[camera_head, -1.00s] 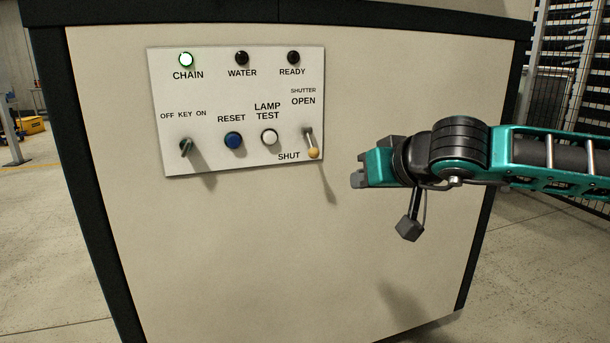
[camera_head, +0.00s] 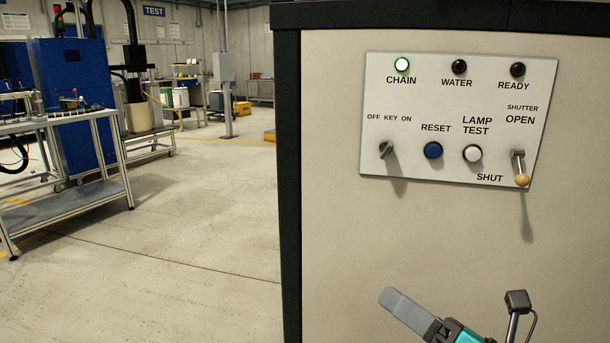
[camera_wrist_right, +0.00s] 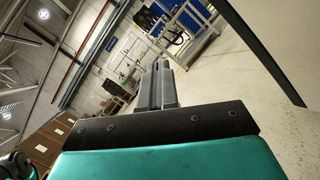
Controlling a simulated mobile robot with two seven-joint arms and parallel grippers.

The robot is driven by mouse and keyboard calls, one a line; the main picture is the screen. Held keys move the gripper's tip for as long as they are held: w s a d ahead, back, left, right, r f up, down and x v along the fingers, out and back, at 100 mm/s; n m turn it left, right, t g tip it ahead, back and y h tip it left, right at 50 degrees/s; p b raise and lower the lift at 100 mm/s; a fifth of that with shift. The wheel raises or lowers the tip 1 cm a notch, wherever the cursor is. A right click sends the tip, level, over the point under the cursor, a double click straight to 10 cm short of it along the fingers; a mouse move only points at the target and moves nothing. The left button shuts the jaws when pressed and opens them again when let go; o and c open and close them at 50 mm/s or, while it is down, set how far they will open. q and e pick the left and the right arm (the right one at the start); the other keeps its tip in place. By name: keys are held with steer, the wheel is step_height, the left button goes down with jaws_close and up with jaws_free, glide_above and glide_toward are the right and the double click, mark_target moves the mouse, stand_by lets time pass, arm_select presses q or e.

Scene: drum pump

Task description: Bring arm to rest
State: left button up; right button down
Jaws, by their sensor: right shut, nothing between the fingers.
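My right gripper (camera_head: 402,308) is low in the head view, in front of the beige cabinet and below its control panel. Its grey fingers point up and left and are shut with nothing between them. In the right wrist view the shut fingers (camera_wrist_right: 158,85) point into the room, with no object at them. The teal and black arm behind the gripper is mostly cut off by the bottom edge. My left gripper is in no view.
A metal cart (camera_head: 100,110) and blue cabinet (camera_head: 75,90) stand at the left. Open floor lies between.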

steer(key=s+f+m+g+h, duration=0.1)
steer(key=s+f+m+h, duration=0.25)
steer(key=f+m, duration=0.65)
steer(key=s+f+m+g+h, duration=0.3)
steer(key=f+m, duration=0.4)
steer(key=m, duration=0.6)
steer(key=s+f+m+h, duration=0.4)
steer(key=f+m, duration=0.5)
steer(key=m, duration=0.2)
arm_select(q)
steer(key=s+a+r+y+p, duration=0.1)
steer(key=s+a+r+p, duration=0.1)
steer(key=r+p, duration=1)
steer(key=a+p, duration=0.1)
steer(key=p, duration=0.5)
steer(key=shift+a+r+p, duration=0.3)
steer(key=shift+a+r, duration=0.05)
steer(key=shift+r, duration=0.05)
arm_select(e)
steer(key=d+r, duration=0.2)
steer(key=r, duration=0.4)
steer(key=s+d+r+h, duration=0.1)
steer(key=d+r, duration=0.1)
steer(key=r, duration=0.5)
steer(key=shift+d+r, duration=0.25)
steer(key=shift+d, duration=0.1)
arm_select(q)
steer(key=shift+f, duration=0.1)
arm_select(e)
steer(key=shift+s+f, duration=0.1)
